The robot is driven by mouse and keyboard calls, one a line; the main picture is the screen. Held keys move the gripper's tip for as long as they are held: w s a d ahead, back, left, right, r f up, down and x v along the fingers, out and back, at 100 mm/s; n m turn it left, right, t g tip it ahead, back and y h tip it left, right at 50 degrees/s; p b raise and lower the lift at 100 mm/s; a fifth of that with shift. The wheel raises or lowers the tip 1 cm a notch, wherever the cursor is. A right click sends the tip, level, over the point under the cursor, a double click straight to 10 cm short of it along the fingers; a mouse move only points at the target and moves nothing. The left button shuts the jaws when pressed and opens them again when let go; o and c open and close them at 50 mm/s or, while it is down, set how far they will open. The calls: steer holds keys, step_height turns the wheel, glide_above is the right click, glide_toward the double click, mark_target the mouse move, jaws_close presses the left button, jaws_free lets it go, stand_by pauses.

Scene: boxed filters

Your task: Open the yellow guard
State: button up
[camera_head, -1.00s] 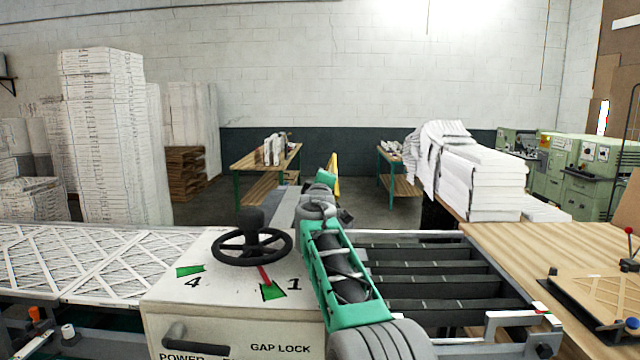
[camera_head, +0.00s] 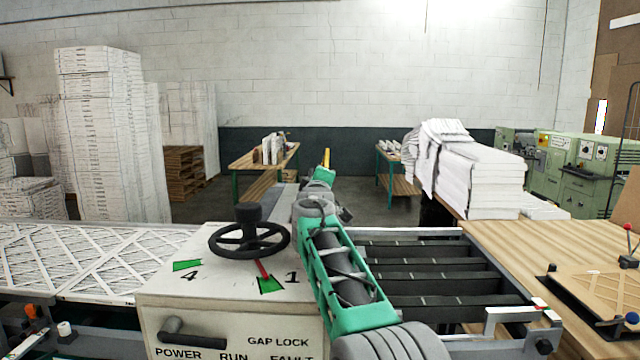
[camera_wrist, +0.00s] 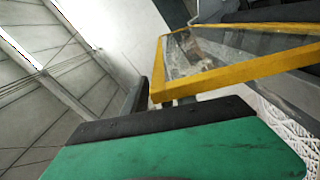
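The yellow guard (camera_wrist: 235,71) is a yellow frame around a clear panel, at the upper right of the wrist view. In the head view only a thin yellow strip of it (camera_head: 326,158) shows, rising behind the end of my arm. My gripper (camera_wrist: 150,98) shows in the wrist view as a green body with dark finger parts beyond it, close to the guard's near corner. I cannot tell whether they touch the guard or how far apart the fingers are. In the head view my arm hides most of the gripper.
A white control box with a black handwheel (camera_head: 249,238) stands left of my arm. Dark rollers (camera_head: 430,280) lie to its right, beside a wooden table (camera_head: 540,240). White stacks (camera_head: 480,180) and a work table (camera_head: 262,165) stand behind.

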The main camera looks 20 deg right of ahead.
steer(key=b+v, duration=0.1)
steer(key=v, duration=0.4)
steer(key=shift+b, duration=0.3)
steer(key=shift+s+a, duration=0.1)
steer(key=b+v, duration=0.5)
steer(key=v, duration=0.1)
steer(key=shift+s+f, duration=0.1)
steer(key=shift+f, duration=0.05)
steer(key=shift+b+v, duration=0.9)
steer(key=shift+v, duration=0.5)
